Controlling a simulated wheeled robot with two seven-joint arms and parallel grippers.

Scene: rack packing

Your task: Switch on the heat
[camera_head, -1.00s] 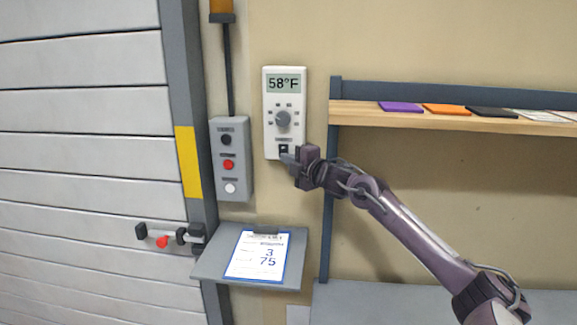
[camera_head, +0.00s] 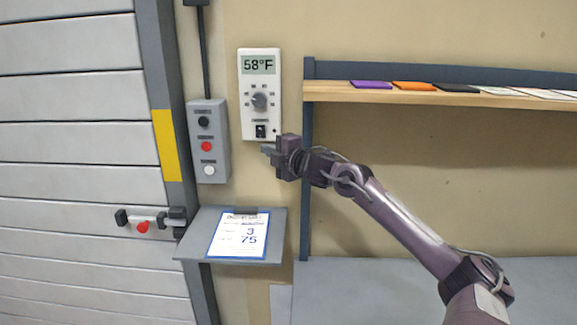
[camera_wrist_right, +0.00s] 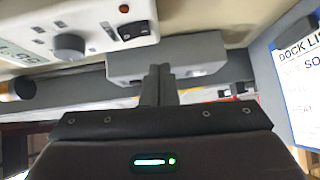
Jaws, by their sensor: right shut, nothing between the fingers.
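The white thermostat panel (camera_head: 260,117) is on the wall and its display reads 58°F. It has a round grey knob (camera_head: 260,102) and a small dark rocker switch (camera_head: 261,131) near its bottom. I cannot tell which way the rocker is set. My right gripper (camera_head: 266,149) is shut and empty, just below the panel's bottom edge, and seems apart from the switch. The gripper's fingers also show in the wrist view (camera_wrist_right: 158,83). My left gripper is not in view.
A grey button box (camera_head: 208,142) with black, red and white buttons is left of the panel. A wooden shelf (camera_head: 330,90) with coloured flat items is at right.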

